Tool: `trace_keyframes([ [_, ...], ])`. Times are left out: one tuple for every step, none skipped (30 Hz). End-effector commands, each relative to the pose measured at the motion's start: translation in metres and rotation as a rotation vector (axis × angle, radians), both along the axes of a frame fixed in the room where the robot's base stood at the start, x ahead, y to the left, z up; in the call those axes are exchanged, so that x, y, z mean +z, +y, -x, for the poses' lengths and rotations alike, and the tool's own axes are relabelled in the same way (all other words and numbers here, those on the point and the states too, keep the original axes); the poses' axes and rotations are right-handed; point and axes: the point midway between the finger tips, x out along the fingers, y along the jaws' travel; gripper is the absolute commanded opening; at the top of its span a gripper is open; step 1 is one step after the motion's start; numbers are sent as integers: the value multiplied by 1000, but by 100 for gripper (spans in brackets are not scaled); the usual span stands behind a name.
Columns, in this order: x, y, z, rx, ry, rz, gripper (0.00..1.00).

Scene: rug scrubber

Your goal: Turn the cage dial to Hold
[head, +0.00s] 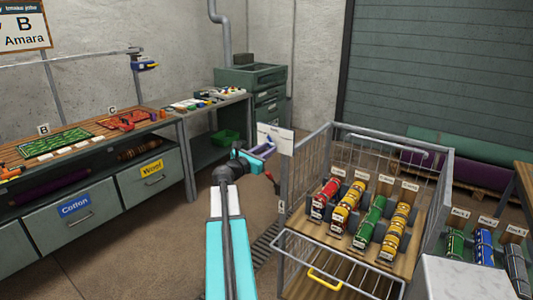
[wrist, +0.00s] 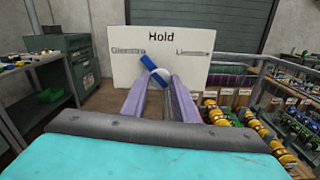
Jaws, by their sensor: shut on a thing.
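The cage dial (wrist: 158,72) is a pale round knob with a blue bar, on a white sign plate (wrist: 112,62). The bar slants toward the upper left, between the left-hand word and "Hold" at the top centre. Another word stands at the right; both side words are hard to read. My gripper (wrist: 160,84) has its purple fingers shut on the dial, one finger on each side. In the head view the plate (head: 276,139) stands at the left corner of the wire cage trolley (head: 290,195), and my arm reaches up to it. The dial is hidden there.
Rolled rugs (head: 374,215) with tags lie on the trolley's wooden deck. A workbench with Cotton (head: 75,206) and Wool drawers is at the left.

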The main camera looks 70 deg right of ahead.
Motion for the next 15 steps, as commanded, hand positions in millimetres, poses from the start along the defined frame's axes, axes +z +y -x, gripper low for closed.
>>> trace_keyframes([
  [-3, -1, 0, 1, -24, 8, 4],
  [-3, -1, 0, 1, -42, 14, 4],
  [-3, -1, 0, 1, -65, 20, 4],
  [-3, -1, 0, 1, -86, 27, 4],
  [-3, -1, 0, 1, -106, 31, 4],
  [-4, -1, 0, 1, -136, 39, 4],
  [-4, -1, 0, 2, -158, 45, 4],
  [-4, -1, 0, 2, -181, 51, 4],
  [-4, -1, 0, 1, -213, 60, 4],
  [-3, -1, 0, 1, -236, 67, 4],
  [-4, -1, 0, 1, -262, 73, 4],
  [-4, -1, 0, 1, -295, 81, 4],
  [-4, -2, 0, 2, -320, 88, 4],
  [-4, -2, 0, 2, -345, 96, 4],
  [-3, -2, 0, 2, -377, 104, 4],
])
